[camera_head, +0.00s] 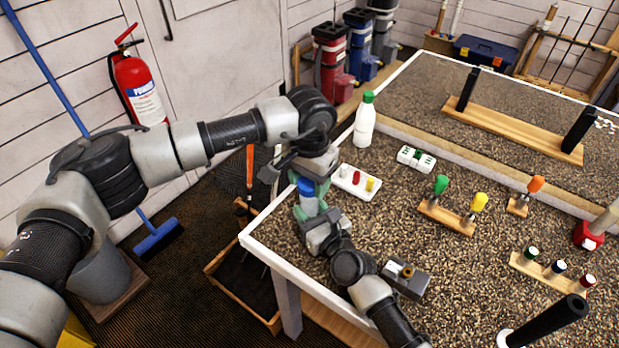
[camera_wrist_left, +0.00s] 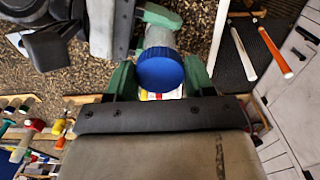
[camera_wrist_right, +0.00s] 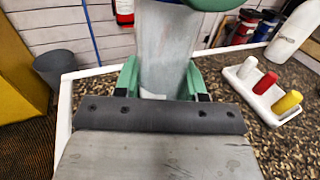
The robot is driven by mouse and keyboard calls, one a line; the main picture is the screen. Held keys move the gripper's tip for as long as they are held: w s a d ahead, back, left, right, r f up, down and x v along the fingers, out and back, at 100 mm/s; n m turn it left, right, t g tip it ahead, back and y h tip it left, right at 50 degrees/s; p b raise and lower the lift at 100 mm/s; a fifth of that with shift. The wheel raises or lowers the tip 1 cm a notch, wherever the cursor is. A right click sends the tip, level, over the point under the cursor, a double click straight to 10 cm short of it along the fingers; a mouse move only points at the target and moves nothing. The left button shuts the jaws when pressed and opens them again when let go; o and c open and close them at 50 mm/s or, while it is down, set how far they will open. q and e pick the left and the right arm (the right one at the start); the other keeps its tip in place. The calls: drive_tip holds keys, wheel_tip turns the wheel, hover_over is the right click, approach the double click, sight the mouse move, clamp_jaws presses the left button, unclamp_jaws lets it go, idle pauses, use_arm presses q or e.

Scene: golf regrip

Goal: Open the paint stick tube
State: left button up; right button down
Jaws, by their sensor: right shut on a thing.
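The paint stick tube stands up off the near left corner of the table, with a blue cap (camera_head: 306,187) on top. My right gripper (camera_head: 311,213) is shut on the grey tube body (camera_wrist_right: 166,45), which fills the space between its green fingers in the right wrist view. My left gripper (camera_head: 308,178) is at the cap end, above the right one. In the left wrist view the round blue cap (camera_wrist_left: 160,70) lies between its open green fingers; whether they touch it is unclear. The head view hides part of the tube behind the grippers.
A white tray (camera_head: 342,182) with small white, red and yellow sticks lies close by, a white bottle (camera_head: 365,120) behind it. A grey metal block (camera_head: 405,279) is near the table's front edge. A broom (camera_head: 155,238) and bucket are on the floor.

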use_arm(q)
drive_tip(key=c, duration=0.5)
drive_tip(key=n, duration=0.6)
drive_tip(key=shift+c, duration=0.2)
drive_tip(key=n, duration=2.2)
drive_tip(key=shift+r+n, duration=0.1)
drive_tip(key=shift+n, duration=0.2)
drive_tip(key=n, duration=2.5)
drive_tip(key=shift+w+r, duration=0.1)
